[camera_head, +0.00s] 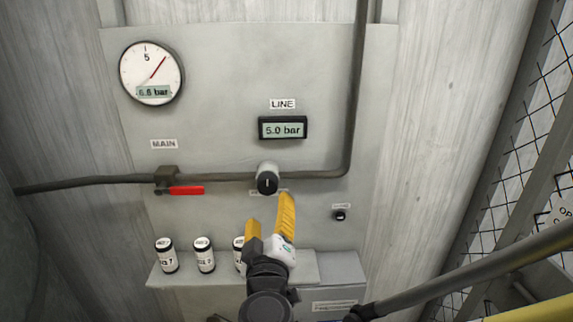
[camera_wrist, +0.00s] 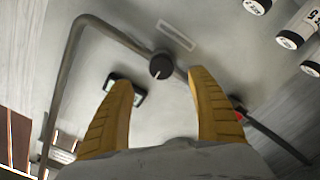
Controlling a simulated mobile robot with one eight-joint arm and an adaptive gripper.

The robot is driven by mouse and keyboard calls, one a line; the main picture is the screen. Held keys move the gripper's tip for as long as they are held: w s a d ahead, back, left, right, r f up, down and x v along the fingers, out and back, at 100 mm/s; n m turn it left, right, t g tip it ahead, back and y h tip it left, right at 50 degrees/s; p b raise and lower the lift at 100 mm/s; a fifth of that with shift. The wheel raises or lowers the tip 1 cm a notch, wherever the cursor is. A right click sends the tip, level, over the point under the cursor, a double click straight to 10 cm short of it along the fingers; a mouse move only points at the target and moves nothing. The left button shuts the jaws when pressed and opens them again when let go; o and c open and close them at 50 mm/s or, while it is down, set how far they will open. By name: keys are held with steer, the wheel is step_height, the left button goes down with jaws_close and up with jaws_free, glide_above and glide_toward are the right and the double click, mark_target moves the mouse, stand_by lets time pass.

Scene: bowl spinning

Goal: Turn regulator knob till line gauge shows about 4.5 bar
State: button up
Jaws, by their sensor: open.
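The black regulator knob (camera_head: 267,183) with a white pointer line sits on the pipe on the grey panel. In the head view its pointer stands about upright. It also shows in the wrist view (camera_wrist: 161,66), ahead of the fingers. The LINE gauge (camera_head: 283,128) is a digital display reading 5.0 bar, above the knob. My gripper (camera_head: 270,213) has yellow fingers, which are open and empty. It is just below the knob in the head view. In the wrist view the fingers (camera_wrist: 165,88) are spread apart, and the knob appears between and beyond their tips, apparently untouched.
A red valve lever (camera_head: 187,190) is left of the knob. Several white canisters (camera_head: 204,254) stand on a ledge below. A small black knob (camera_head: 340,215) is to the right. A mesh fence (camera_head: 515,150) stands far right.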

mark_target(266, 188)
steer(key=w, duration=0.3)
steer(key=w+b, duration=0.1)
steer(key=w, duration=0.6)
steer(key=shift+w+a+r, duration=0.15)
steer(key=shift+w+r, duration=0.1)
steer(key=shift+w, duration=0.1)
steer(key=c, duration=1.2)
steer(key=shift+o, duration=0.2)
steer(key=n+b, duration=0.1)
steer(key=n, duration=0.4)
steer(key=shift+n, duration=0.3)
